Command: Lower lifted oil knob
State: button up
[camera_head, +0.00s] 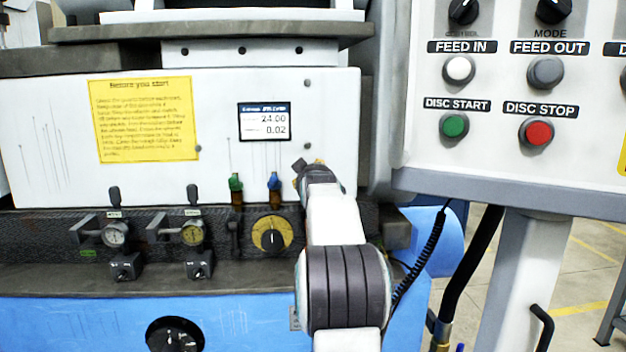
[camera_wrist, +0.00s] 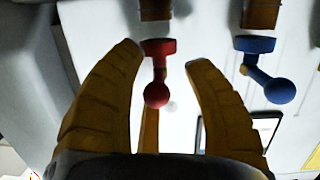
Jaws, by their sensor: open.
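In the wrist view, a red knob (camera_wrist: 157,93) with a round ball end sits between the fingers of my open gripper (camera_wrist: 162,57), with a gap on both sides. A blue knob (camera_wrist: 278,90) is to its right, outside the fingers, with its ball tilted to one side. In the head view, a green knob (camera_head: 236,182) and the blue knob (camera_head: 274,181) stand on amber bodies on the machine front. My gripper (camera_head: 302,170) is just right of the blue knob and hides the red knob there. I cannot tell which knob is lifted.
A yellow-ringed dial (camera_head: 271,235) is below the blue knob, and a small display (camera_head: 264,121) is above it. Gauges (camera_head: 116,234) stand at left. A control panel (camera_head: 500,165) with buttons is to the right of my arm.

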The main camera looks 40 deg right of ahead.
jog(key=v, duration=1.2)
jog(key=shift+a, duration=0.15)
dwell(0.7)
